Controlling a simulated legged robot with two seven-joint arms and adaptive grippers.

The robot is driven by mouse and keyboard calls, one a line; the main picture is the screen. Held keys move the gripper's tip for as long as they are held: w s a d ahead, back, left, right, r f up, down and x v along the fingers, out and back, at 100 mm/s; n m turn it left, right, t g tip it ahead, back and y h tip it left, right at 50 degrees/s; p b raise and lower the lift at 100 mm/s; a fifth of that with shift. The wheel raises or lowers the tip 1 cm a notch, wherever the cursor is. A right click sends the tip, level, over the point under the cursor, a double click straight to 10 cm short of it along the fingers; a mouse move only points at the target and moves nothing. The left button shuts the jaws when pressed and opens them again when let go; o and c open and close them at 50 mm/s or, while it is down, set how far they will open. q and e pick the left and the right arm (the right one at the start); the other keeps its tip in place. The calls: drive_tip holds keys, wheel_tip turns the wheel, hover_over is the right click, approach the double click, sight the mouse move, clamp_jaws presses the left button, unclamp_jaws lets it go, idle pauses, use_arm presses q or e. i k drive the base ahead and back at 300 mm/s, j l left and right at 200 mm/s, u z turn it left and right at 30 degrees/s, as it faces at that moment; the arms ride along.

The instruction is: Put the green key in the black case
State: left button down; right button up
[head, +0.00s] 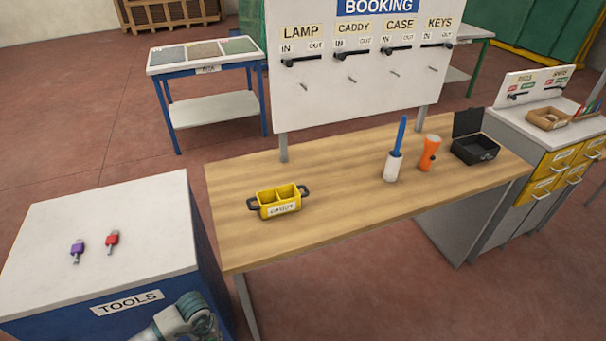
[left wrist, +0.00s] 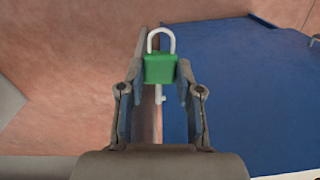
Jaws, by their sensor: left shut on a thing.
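The green key (left wrist: 160,69) is in the left wrist view, with a pale loop above its green body and a thin metal shaft below. My left gripper (left wrist: 160,75) is shut on its green body, one finger on each side. In the head view only part of an arm of mine shows at the bottom edge, and the green key is not seen there. The black case (head: 476,152) stands at the right end of the wooden table, lid up and open, and looks empty. My right gripper is in neither view.
A purple key (head: 77,250) and a red key (head: 112,240) lie on the white tools cabinet (head: 150,215). On the wooden table (head: 330,205) stand a yellow caddy (head: 279,203), a white holder with a blue handle (head: 393,165) and an orange lamp (head: 428,153), left of the case.

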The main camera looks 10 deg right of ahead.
sight(475, 149)
drive_tip(key=i+l+z, duration=0.1)
drive_tip(key=l, duration=0.5)
drive_tip(key=i+l+z, duration=0.1)
drive_tip(key=l, duration=0.5)
drive_tip(key=i+l+z, duration=0.1)
drive_tip(key=l, duration=0.5)
drive_tip(key=i+l, duration=0.25)
drive_tip(key=l, duration=0.35)
drive_tip(key=i+l+z, duration=0.15)
drive_tip(key=l, duration=0.4)
drive_tip(key=i+l+z, duration=0.1)
drive_tip(key=l, duration=0.5)
drive_tip(key=i+l+z, duration=0.1)
drive_tip(key=i+l, duration=0.2)
drive_tip(key=l, duration=0.25)
drive_tip(key=i+l+z, duration=0.1)
drive_tip(key=l, duration=0.4)
drive_tip(key=i, duration=0.1)
